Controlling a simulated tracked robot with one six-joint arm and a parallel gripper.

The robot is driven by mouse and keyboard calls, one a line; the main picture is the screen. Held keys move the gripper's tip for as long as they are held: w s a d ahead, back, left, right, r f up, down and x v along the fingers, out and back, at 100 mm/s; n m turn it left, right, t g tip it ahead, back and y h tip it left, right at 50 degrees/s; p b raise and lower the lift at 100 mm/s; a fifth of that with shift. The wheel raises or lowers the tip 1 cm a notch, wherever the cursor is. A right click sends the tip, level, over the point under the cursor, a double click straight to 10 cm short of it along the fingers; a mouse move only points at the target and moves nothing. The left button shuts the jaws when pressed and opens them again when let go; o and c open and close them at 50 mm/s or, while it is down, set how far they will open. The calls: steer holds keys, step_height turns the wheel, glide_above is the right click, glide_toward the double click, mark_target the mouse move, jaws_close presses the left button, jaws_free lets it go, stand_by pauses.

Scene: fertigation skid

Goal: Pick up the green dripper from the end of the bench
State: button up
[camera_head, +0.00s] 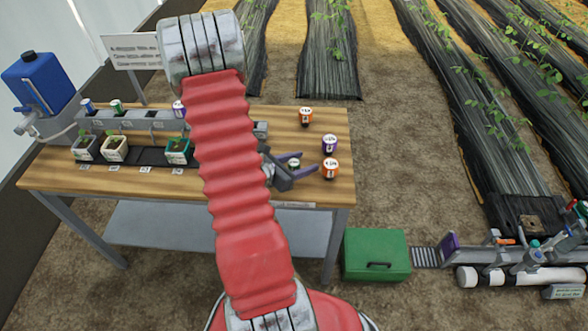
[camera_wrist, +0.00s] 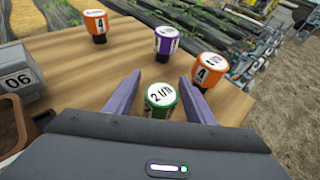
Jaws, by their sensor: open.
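The green dripper (camera_wrist: 160,96), with a white cap reading "2 l/h", stands on the wooden bench in the wrist view. My gripper (camera_wrist: 158,90) is open, with one purple finger on each side of it and a gap showing to both. The lower part of the dripper is partly hidden by my gripper body. In the head view my gripper (camera_head: 295,165) is over the right end of the bench, and the small dripper (camera_head: 294,163) shows between its fingers. Whether the fingers touch it cannot be told.
Beyond the fingers stand an orange dripper (camera_wrist: 96,25), a purple dripper (camera_wrist: 166,43) and another orange dripper (camera_wrist: 207,68) close to the right finger. The bench (camera_head: 60,178) ends just right of them. A green box (camera_head: 375,248) stands on the ground.

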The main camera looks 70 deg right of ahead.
stand_by(0.3)
steer(key=c, duration=1.1)
step_height(320, 180, up, 10)
stand_by(0.6)
steer(key=shift+c, duration=0.2)
